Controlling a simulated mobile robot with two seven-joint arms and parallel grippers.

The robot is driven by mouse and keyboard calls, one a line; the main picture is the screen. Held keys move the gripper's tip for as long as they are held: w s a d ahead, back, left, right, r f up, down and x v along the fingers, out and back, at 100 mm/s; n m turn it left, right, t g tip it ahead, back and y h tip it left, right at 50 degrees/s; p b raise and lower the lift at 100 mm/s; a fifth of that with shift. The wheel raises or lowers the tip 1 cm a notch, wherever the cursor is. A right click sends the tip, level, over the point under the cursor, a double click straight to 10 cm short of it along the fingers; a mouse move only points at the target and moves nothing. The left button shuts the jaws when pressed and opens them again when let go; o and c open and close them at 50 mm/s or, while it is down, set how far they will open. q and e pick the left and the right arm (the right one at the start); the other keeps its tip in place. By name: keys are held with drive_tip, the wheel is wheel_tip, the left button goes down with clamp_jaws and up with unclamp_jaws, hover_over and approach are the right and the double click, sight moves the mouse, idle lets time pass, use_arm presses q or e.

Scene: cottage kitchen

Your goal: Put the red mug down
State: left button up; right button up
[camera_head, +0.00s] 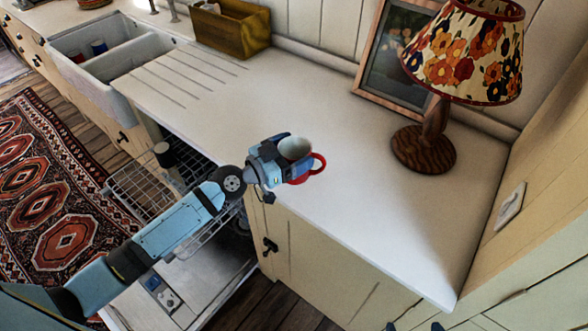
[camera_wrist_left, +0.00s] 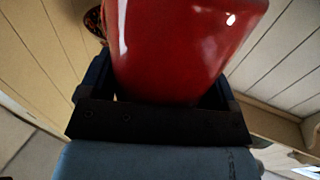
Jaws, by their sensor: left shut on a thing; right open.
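The red mug (camera_head: 318,166) is at my left gripper, over the front part of the white countertop (camera_head: 345,185). Its pale inside faces up towards the head camera and its red handle points right. My left gripper (camera_head: 282,155) is shut on the mug's body. In the left wrist view the red mug (camera_wrist_left: 185,45) fills the space between the jaws. I cannot tell whether its base touches the countertop. Only the dark tips of my right gripper (camera_head: 414,327) show at the bottom edge of the head view, apart and empty.
A lamp (camera_head: 425,150) with a flowered shade and a picture frame (camera_head: 370,98) stand at the back right. A wooden box (camera_head: 232,32) stands at the back, near the sink (camera_head: 68,45). An open dishwasher rack (camera_head: 135,185) is below left. The counter's middle is clear.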

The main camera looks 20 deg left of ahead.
use_arm(q)
drive_tip(key=shift+f+b, duration=1.3)
drive_tip(key=shift+f, duration=1)
drive_tip(key=shift+f, duration=0.15)
drive_tip(key=o, duration=1.1)
drive_tip(key=b+v, duration=0.5)
drive_tip(key=v, duration=0.6)
drive_tip(key=s+d+f+n+g+y, duration=0.1)
drive_tip(key=s+f+y, duration=0.1)
drive_tip(key=s+f, duration=0.3)
drive_tip(key=s+d+f+n+g+y, duration=0.1)
drive_tip(key=s+f, duration=0.4)
drive_tip(key=f, duration=0.5)
drive_tip(key=s+d+f+n+g+y, duration=0.1)
drive_tip(key=s+d+f+n+y, duration=0.1)
drive_tip(key=s+f+y, duration=0.3)
drive_tip(key=shift+s+d+f+n, duration=0.2)
drive_tip(key=shift+f+n, duration=0.15)
drive_tip(key=shift+f, duration=0.35)
drive_tip(key=shift+s+d+f+n, duration=0.1)
drive_tip(key=shift+s+f+n, duration=0.2)
drive_tip(key=shift+f, duration=0.35)
